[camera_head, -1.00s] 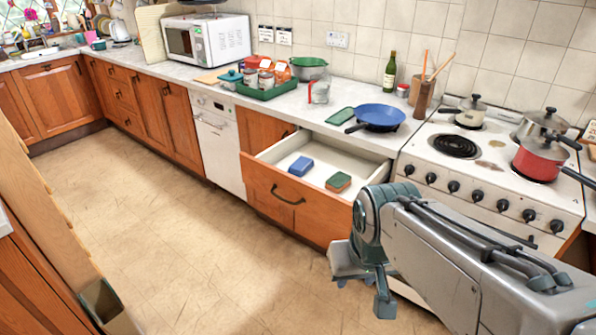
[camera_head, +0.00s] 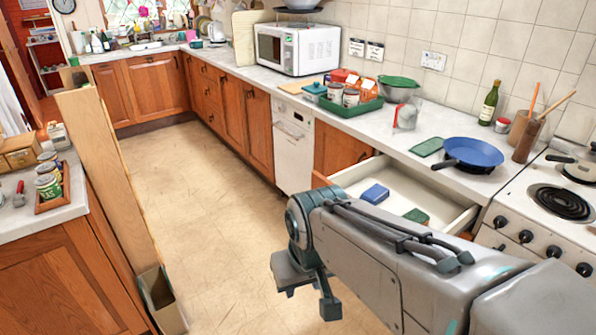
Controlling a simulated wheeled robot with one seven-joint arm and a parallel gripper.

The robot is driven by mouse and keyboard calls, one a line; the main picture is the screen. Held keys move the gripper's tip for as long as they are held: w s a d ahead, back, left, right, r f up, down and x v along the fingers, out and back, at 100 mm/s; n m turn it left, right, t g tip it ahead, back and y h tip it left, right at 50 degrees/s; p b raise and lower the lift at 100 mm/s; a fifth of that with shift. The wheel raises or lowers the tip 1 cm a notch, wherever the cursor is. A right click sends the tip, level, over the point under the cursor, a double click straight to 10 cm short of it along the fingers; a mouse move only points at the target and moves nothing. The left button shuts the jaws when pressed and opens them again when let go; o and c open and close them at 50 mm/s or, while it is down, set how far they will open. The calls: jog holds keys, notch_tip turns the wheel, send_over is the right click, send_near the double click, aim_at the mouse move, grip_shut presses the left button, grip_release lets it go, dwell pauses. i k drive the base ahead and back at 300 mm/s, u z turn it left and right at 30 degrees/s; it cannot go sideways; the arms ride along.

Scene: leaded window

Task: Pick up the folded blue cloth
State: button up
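A small blue folded item (camera_head: 375,194), which looks like the folded blue cloth, lies in the open drawer (camera_head: 440,201) on its white floor. My gripper (camera_head: 309,290) hangs in front of the drawer, to the left of and nearer than the blue item, and does not touch it. Its fingers are partly turned away, so I cannot tell how far apart they are. My arm hides much of the drawer's front. A green item (camera_head: 416,216) lies in the drawer to the right of the blue one, partly above my arm's edge.
On the counter are a green flat piece (camera_head: 427,146), a blue pan (camera_head: 473,152), a green tray (camera_head: 340,108) with tins, and a microwave (camera_head: 297,48). The stove (camera_head: 530,210) stands at right. A left counter (camera_head: 62,215) holds tins and boxes.

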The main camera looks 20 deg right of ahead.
aim_at(377, 194)
jog(key=u, duration=0.2)
jog(key=i, duration=0.8)
jog(key=z, duration=0.75)
jog(key=i, duration=0.75)
jog(key=z, duration=0.8)
